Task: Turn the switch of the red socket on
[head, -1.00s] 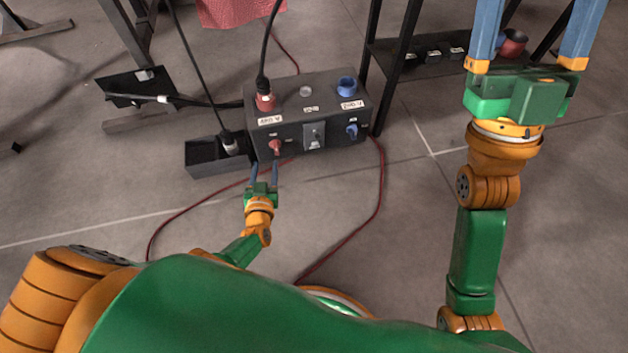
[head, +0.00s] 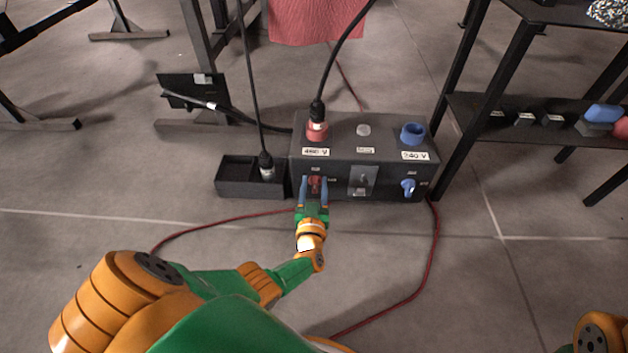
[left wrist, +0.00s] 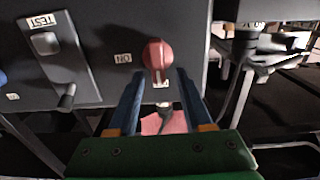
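The red socket (head: 317,131), labelled 480 V, is on top of a dark box (head: 345,126), with a black plug and cable in it. Its red switch (head: 314,184) is on the front face, and its knob also shows in the left wrist view (left wrist: 157,54). My left gripper (head: 314,184) is open, one blue finger on each side of the switch. In the left wrist view the fingertips (left wrist: 159,73) are apart beside the knob's lower edge; contact cannot be told. An ON label (left wrist: 123,58) is beside the knob. My right gripper is out of view.
A blue socket (head: 413,133) and blue switch (head: 408,187) are on the box's right, with a TEST plate (head: 362,181) between the switches. A dark tray (head: 238,186) stands left. A red cable (head: 432,262) crosses the floor. A shelf (head: 468,108) stands right.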

